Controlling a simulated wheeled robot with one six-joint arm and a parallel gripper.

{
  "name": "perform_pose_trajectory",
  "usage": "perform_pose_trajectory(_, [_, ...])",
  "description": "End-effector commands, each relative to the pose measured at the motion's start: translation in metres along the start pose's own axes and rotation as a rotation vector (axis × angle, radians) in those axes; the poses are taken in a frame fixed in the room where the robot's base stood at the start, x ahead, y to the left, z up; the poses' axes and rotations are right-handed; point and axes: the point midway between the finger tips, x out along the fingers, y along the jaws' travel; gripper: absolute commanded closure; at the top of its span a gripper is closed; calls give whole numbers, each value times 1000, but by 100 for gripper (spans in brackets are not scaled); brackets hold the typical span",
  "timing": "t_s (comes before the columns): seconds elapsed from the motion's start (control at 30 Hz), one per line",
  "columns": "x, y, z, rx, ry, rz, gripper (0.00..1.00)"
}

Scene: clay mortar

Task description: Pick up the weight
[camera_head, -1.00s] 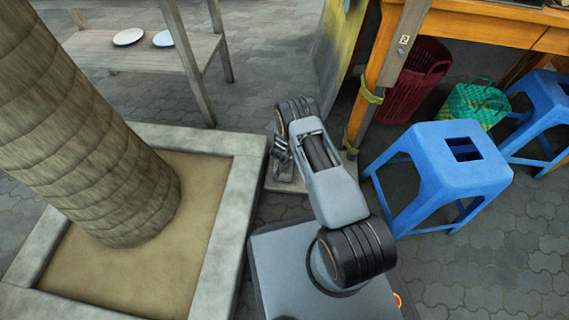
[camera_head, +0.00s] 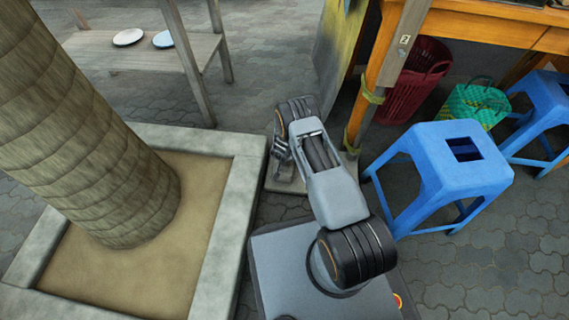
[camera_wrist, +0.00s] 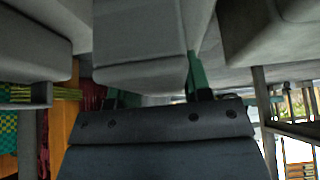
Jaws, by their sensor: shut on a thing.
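In the wrist view, a plain grey block (camera_wrist: 140,45), which looks like the weight, fills the upper middle of the picture. My gripper (camera_wrist: 157,86) is shut on it, with green finger parts at its left and right sides. The dark gripper body covers the bottom of the view. In the head view, my gripper (camera_head: 282,156) points down at the end of the arm, low beside the wooden post. The weight cannot be made out clearly there, as the gripper and arm cover that spot.
A pale slab (camera_head: 285,184) lies below the gripper. A stone-edged planter (camera_head: 225,225) with a trunk is to the left. A blue stool (camera_head: 460,165) stands close on the right. A red basket (camera_head: 412,85) sits under the orange table (camera_head: 480,28).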

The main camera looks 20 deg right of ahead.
Motion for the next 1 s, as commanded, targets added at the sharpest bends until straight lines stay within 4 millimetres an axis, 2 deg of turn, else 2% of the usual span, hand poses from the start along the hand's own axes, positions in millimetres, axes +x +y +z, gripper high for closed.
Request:
perform_pose_trajectory(0.03, [0,0,0,0,0,0,80])
perform_pose_trajectory(0.27, [0,0,0,0,0,0,100])
perform_pose_trajectory(0.8, [-2,-2,-6,1,10,-2,100])
perform_pose_trajectory(1.0, [-12,-2,-12,2,11,-2,100])
